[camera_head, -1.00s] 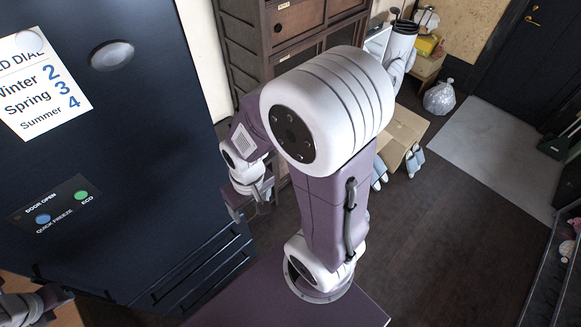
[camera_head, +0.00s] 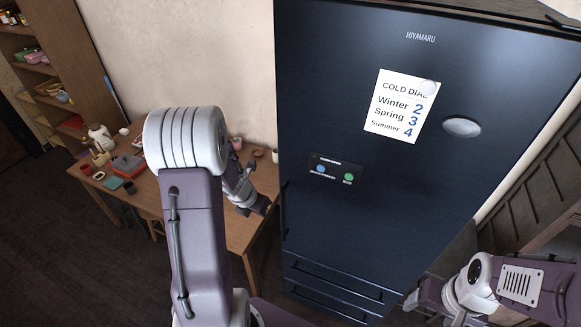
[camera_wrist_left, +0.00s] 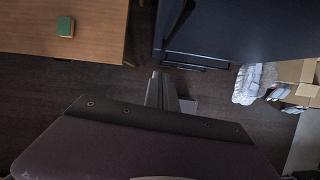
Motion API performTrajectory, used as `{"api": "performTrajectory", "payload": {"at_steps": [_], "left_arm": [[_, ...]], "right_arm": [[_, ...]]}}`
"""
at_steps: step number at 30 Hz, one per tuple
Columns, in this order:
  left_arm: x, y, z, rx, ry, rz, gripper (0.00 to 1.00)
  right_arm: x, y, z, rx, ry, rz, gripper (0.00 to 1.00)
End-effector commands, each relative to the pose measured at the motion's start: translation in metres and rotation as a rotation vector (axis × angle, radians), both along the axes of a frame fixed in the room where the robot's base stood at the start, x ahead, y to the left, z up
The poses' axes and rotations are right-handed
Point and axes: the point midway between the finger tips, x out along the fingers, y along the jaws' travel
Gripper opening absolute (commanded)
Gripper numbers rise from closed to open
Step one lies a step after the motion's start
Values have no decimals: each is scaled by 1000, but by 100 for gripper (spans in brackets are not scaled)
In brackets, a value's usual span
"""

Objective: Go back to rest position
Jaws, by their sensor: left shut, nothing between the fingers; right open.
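My right gripper (camera_head: 425,298) is at the lower right of the head view, in front of the fridge's lower right side, open with nothing seen in it. My left arm rises at the left with its elbow high. My left gripper (camera_head: 258,206) is beyond it, over or beside the right end of the wooden table, partly hidden by the arm. In the left wrist view its fingers (camera_wrist_left: 161,90) are together and hold nothing, with dark floor beneath.
A dark blue fridge (camera_head: 340,225) stands close in front, bearing a paper sign (camera_head: 400,105). The wooden table (camera_head: 240,232) at left carries cups, a kettle and small items. Shelves (camera_head: 75,60) stand far left. In the left wrist view, a cardboard box (camera_wrist_left: 292,72) lies at the right.

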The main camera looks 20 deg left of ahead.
Motion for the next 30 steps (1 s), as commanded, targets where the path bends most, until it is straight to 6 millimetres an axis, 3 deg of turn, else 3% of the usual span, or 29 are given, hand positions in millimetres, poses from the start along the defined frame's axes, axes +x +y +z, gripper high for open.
{"api": "performTrajectory", "payload": {"at_steps": [5, 8, 11, 14, 17, 20, 24, 30], "left_arm": [[2, -5, -10, 0, 0, -14, 0], [14, -23, -34, 13, -25, -73, 0], [27, -57, -60, 8, -77, -121, 0], [40, -88, -79, -63, -150, 43, 0], [41, -102, -94, -206, -193, 410, 0], [27, -106, -114, -387, -194, 879, 0], [-21, -110, -147, -645, -106, 1691, 0], [-99, -133, -166, -779, 70, 2815, 0]], "right_arm": [[0, 0, -10, 0, 0, 0, 74], [1, 0, -45, 0, -1, 0, 74], [1, 0, -91, 0, 0, 0, 74], [1, 0, -135, 0, 0, 0, 74], [1, -1, -167, 0, 0, 0, 74], [1, -1, -194, 0, 0, 0, 74], [1, -1, -216, 0, 0, 0, 74], [2, -1, -210, 0, -1, 0, 74]]}}
